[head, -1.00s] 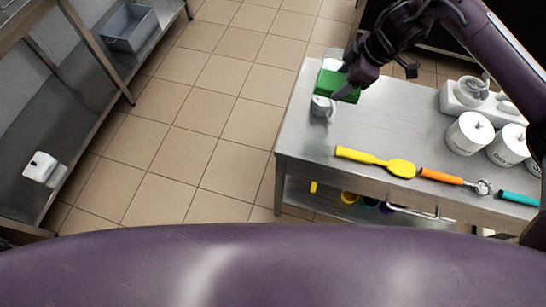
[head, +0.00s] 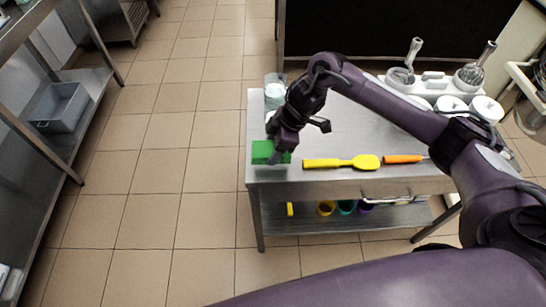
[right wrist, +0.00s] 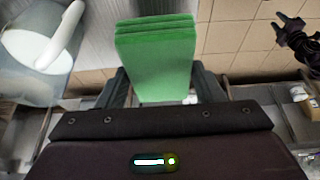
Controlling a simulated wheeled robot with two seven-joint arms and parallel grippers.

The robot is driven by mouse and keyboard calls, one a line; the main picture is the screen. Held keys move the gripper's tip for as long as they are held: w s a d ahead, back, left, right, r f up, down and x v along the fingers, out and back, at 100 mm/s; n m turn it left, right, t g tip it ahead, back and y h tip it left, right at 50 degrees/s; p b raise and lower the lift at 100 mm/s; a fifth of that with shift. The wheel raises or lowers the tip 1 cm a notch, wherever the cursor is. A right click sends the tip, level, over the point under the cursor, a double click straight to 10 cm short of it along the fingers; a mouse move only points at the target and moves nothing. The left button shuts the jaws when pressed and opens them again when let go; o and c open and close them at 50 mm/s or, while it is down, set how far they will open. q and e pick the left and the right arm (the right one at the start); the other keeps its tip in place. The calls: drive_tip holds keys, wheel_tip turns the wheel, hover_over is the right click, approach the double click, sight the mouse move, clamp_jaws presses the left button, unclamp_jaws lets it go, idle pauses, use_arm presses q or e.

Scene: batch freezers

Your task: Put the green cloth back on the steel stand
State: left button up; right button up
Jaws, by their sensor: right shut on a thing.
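The green cloth (head: 263,152) is a folded, layered block at the left end of the steel stand (head: 345,120), close to its front left corner. My right gripper (head: 284,150) is shut on it. In the right wrist view the cloth (right wrist: 155,60) sticks out between the two fingers (right wrist: 158,88). I cannot tell whether the cloth touches the steel top. A dark gripper, apparently my left one (right wrist: 292,32), shows small at the upper right of the right wrist view; its jaw state is unclear.
A clear jug (head: 275,86) stands behind the cloth, seen large in the right wrist view (right wrist: 40,50). A yellow spatula (head: 340,162) and an orange-handled tool (head: 402,159) lie along the front edge. White canisters (head: 452,104) stand at the back right. Tiled floor is clear to the left.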

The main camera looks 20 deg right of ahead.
drive_tip(key=shift+f, duration=2.85)
drive_tip(key=shift+f, duration=0.1)
drive_tip(key=o, duration=0.9)
drive_tip(key=v, duration=1.2)
drive_tip(key=shift+d+b, duration=0.1)
drive_tip(key=shift+b, duration=0.3)
